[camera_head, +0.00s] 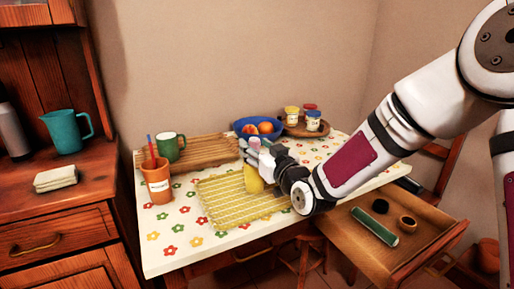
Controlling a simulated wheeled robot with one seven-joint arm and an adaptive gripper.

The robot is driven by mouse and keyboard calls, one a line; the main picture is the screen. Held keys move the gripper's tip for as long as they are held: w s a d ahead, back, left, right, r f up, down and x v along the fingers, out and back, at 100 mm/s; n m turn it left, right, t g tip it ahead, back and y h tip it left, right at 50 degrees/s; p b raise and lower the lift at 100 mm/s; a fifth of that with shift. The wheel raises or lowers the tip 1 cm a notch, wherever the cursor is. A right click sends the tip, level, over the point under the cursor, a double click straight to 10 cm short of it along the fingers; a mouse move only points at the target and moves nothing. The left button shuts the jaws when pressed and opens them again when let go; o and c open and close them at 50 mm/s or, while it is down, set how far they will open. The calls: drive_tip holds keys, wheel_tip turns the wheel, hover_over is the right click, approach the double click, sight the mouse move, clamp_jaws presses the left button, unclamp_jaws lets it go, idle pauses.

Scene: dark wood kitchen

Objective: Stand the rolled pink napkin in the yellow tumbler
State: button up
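The yellow tumbler (253,181) is on the striped yellow placemat (220,200), partly hidden by my gripper. My gripper (247,151) is just above and behind it in the picture, with its fingers pointing left. A small pinkish patch (267,142) shows at the top of the gripper, beside a pale green one; I cannot tell whether it is the rolled pink napkin. No other pink roll is clearly visible. At this size I cannot tell whether the fingers are open or shut, or whether they touch the tumbler.
An orange cup (157,185) holding thin sticks, a green mug (171,147) on a wooden board, a blue fruit bowl (245,123) and a tray of jars (325,131) surround the placemat. An open drawer (440,252) juts out at right. The table's front left is clear.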

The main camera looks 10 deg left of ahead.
drive_tip(key=v, duration=1.2)
idle(0.7)
